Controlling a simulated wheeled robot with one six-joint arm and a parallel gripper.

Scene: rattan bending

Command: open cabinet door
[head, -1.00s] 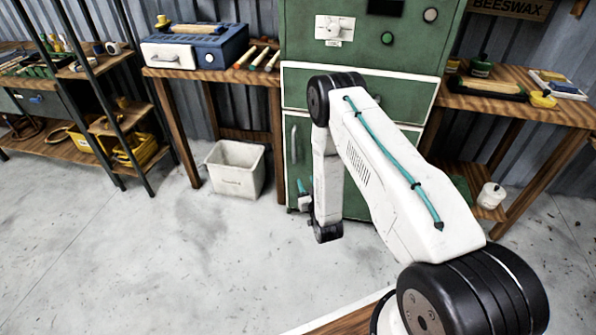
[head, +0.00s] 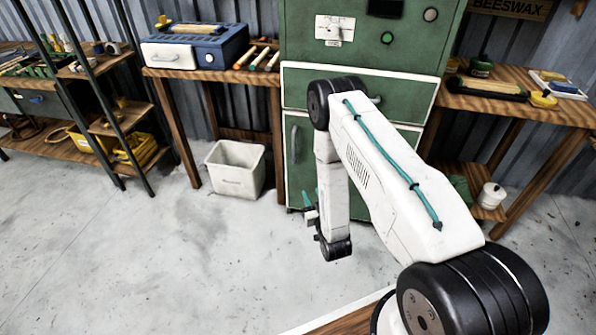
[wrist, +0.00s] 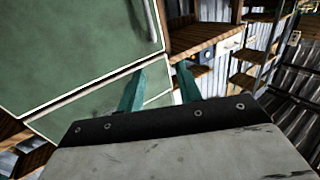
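The green cabinet (head: 360,55) stands at the back centre with pale trim. Its lower door (head: 300,175) has a vertical grey handle (head: 294,142) near the left edge. My arm covers much of this door in the head view. My gripper (head: 312,202) is low in front of the door, below the handle's level, apart from it. In the wrist view the door (wrist: 75,45) fills the upper left, with its handle (wrist: 151,22) near its right edge. The two teal fingers (wrist: 160,88) are spread with a gap between them and nothing in it.
A white bin (head: 236,168) stands on the floor left of the cabinet, under a wooden bench (head: 215,76). A black-framed shelf rack (head: 125,105) is farther left. Another wooden bench (head: 515,105) is at the right. The grey floor in front is clear.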

